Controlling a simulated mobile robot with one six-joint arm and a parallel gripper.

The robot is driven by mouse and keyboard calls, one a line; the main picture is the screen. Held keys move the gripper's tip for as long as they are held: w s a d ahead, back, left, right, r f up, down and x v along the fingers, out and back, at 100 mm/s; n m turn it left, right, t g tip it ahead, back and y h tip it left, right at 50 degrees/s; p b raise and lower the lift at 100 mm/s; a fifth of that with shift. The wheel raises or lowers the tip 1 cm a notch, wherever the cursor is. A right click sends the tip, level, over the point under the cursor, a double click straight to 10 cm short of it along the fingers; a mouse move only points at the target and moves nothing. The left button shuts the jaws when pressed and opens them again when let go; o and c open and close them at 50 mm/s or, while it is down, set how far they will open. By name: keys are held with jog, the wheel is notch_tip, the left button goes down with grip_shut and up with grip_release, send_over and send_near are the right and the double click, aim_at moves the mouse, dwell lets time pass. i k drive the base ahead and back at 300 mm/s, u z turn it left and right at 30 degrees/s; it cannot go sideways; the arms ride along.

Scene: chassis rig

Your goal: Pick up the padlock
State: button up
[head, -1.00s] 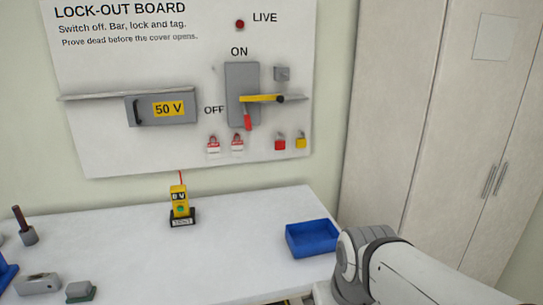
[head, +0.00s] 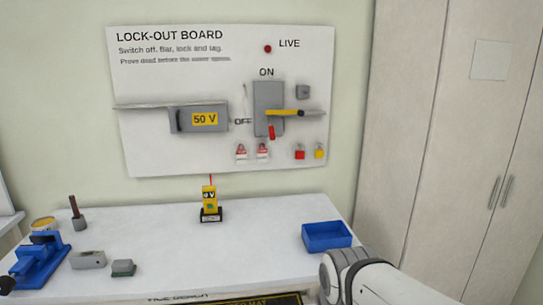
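Two small padlock-like items hang at the lower right of the lock-out board (head: 150,110): a red one (head: 299,155) and a yellow one (head: 319,154). Both look upright and apart from each other. Which of them is the task's padlock I cannot tell. A grey switch box (head: 267,97) sits above and left of them, with a yellow bar (head: 285,113) across it and a red piece (head: 271,132) below the bar. Part of my arm shows at the bottom right, well below the padlocks. My gripper is out of view.
The white bench (head: 160,245) below the board holds a blue tray (head: 327,247), a yellow tester (head: 209,198), a blue vise (head: 38,263) and small grey blocks (head: 88,259). Red-and-white tags (head: 241,153) hang left of the padlocks. A tall cabinet (head: 430,130) stands right.

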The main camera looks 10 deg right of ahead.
aim_at(300, 154)
jog(key=i, duration=1)
jog(key=u, duration=0.05)
